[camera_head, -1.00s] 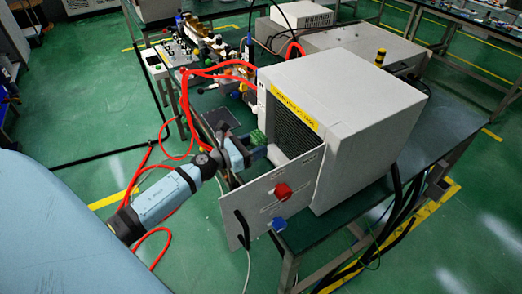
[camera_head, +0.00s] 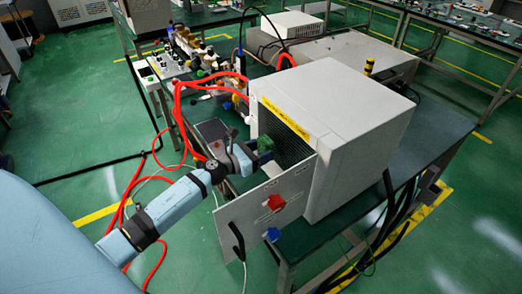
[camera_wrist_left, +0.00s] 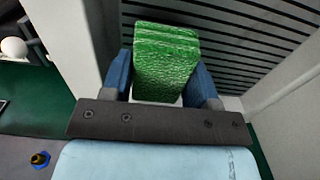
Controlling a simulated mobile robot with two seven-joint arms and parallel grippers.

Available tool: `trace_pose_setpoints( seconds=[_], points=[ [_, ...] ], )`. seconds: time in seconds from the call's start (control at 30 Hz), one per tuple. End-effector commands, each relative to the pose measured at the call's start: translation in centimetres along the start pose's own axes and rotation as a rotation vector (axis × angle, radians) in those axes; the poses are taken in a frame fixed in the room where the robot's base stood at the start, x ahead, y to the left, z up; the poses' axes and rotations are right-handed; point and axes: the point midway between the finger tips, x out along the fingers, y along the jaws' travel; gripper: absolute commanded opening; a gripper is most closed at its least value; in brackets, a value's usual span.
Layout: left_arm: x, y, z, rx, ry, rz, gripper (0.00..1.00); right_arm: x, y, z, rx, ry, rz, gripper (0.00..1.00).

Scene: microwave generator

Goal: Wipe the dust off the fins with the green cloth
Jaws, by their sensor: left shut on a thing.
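The green cloth (camera_wrist_left: 166,62) is a thick folded block held between the blue fingers of my left gripper (camera_wrist_left: 168,85). In the left wrist view the cloth's far end is in front of the dark slatted fins (camera_wrist_left: 235,45); I cannot tell whether it touches them. In the head view my left gripper (camera_head: 258,153) is at the open front of the grey generator box (camera_head: 340,120), and the cloth (camera_head: 265,145) shows as a small green patch there. The fins (camera_head: 290,140) show partly as a dark grille behind the open panel. No dust is discernible. My right gripper is not in view.
Red hoses (camera_head: 178,100) run left of the box. A yellow-black beacon (camera_head: 369,66) stands behind it.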

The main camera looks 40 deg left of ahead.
Motion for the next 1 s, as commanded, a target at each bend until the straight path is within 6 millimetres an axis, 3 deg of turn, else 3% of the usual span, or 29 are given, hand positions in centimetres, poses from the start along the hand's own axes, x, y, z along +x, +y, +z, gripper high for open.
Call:
trace_pose_setpoints(
  seconds=[1.0],
  points=[
    [1.7,0.0,0.0,-0.001,0.000,0.000,0.35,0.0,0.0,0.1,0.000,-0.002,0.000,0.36]
  ],
)
